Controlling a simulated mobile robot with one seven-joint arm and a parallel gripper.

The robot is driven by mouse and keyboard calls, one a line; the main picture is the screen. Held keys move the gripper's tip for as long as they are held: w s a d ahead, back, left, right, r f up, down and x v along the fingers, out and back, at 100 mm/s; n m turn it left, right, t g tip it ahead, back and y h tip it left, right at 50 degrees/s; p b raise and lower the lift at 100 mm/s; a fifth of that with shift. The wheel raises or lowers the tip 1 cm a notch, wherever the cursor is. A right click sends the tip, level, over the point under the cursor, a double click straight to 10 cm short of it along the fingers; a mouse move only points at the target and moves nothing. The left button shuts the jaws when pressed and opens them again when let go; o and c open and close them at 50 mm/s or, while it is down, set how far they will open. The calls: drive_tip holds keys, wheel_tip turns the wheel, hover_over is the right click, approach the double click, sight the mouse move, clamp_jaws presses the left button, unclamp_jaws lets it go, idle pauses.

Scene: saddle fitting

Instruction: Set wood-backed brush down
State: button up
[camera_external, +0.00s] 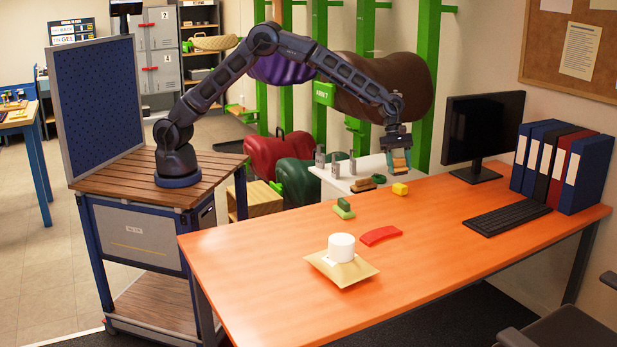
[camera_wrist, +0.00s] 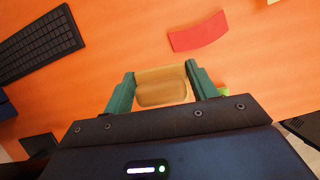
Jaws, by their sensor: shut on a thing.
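The wood-backed brush (camera_wrist: 162,88) lies between the two green fingers of my gripper (camera_wrist: 160,74) in the wrist view, its tan wooden back facing the camera. The gripper is shut on the brush. The brush appears held above the desk top; the exact gap cannot be told.
A yellow block (camera_external: 400,189) sits just below the gripper. A green brush (camera_external: 343,208), a red curved piece (camera_external: 381,235) and a white cylinder (camera_external: 341,247) on a tan pad (camera_external: 358,273) lie leftward. Monitor (camera_external: 484,132) and keyboard (camera_external: 506,216) stand right. The desk's front is clear.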

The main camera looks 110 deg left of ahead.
drive_tip(key=s+d+m+g, duration=0.1)
drive_tip(key=s+d+m, duration=0.15)
drive_tip(key=d, duration=1.45)
drive_tip(key=s+d+m, duration=0.1)
drive_tip(key=s+d, duration=0.2)
drive_tip(key=d, duration=1.4)
drive_tip(key=s+d+m+g, duration=0.1)
drive_tip(key=s+d, duration=0.6)
drive_tip(key=d, duration=0.3)
drive_tip(key=s+d+m+h, duration=0.1)
drive_tip(key=s+d+m, duration=0.1)
drive_tip(key=s+d, duration=0.6)
drive_tip(key=s+d+m+g, duration=0.1)
drive_tip(key=s+d, duration=0.4)
drive_tip(key=d, duration=0.7)
drive_tip(key=f, duration=1.9)
drive_tip(key=shift+w+d+f, duration=0.2)
drive_tip(key=shift+d+f, duration=0.05)
drive_tip(key=shift+f, duration=0.15)
drive_tip(key=shift+f, duration=0.1)
drive_tip(key=o, duration=1)
